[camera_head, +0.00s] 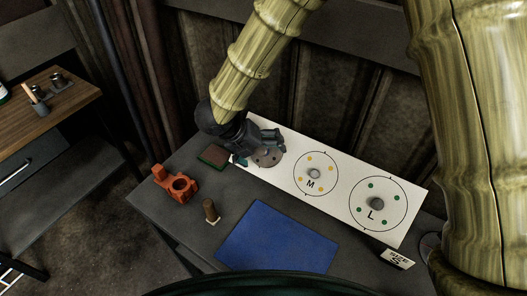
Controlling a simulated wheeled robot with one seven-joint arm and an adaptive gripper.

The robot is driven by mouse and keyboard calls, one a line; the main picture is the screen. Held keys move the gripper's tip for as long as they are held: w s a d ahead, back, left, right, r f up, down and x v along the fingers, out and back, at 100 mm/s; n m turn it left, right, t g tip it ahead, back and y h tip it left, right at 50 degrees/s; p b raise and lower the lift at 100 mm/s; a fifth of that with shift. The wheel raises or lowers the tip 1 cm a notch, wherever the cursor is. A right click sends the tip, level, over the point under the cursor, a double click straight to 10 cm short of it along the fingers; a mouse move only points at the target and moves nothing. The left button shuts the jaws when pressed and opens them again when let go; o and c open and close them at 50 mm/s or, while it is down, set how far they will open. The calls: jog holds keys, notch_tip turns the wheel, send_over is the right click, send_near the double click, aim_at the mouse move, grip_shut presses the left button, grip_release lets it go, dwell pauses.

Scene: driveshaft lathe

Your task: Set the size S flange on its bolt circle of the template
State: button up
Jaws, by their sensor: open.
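The white template (334,178) lies along the back of the grey table. Its M circle with yellow dots and its L circle with green dots show, each with a grey hub in the middle. A grey round flange (268,158) with small holes is at the template's left end. My gripper (262,147) is open, right at the flange, with its dark fingers around or just above it; I cannot tell whether they touch. The gripper and flange hide the left circle, so the fit on its bolt holes is not visible.
A small card reading SIZE S (398,258) stands at the front right. A blue mat (277,238) lies in front. An orange fixture (177,186), a brown knob-like piece (210,210) and a brown-green block (213,155) are on the left. A wooden bench (45,105) stands farther left.

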jog(key=v, duration=1.1)
jog(key=shift+r, duration=0.2)
jog(key=shift+s+a, duration=0.15)
